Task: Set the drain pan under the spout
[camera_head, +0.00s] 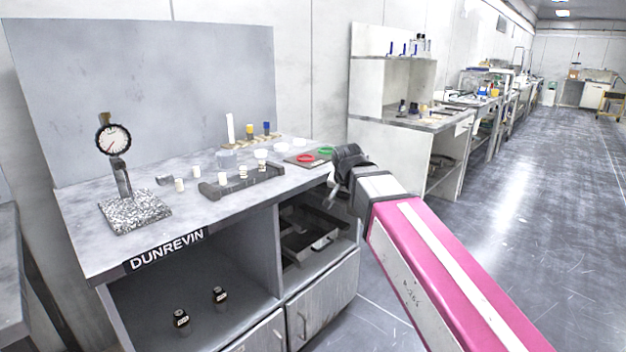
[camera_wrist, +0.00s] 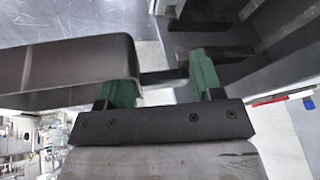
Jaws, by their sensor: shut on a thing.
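My gripper (camera_head: 333,193) is at the right end of the bench, by the open bay under the worktop; my wrist partly hides it in the head view. In the wrist view my gripper (camera_wrist: 163,70) has its green fingers on either side of a dark bar. A broad grey-brown metal body with a rounded corner, which looks like the drain pan (camera_wrist: 60,68), reaches left from there and overlaps one finger. The join of bar and pan is unclear. A dark tray-like shape with a pale edge (camera_head: 318,244) shows inside the bay. I cannot make out a spout.
Two small dark jars (camera_head: 181,318) stand in the left bay. The floor (camera_head: 500,210) at right is clear.

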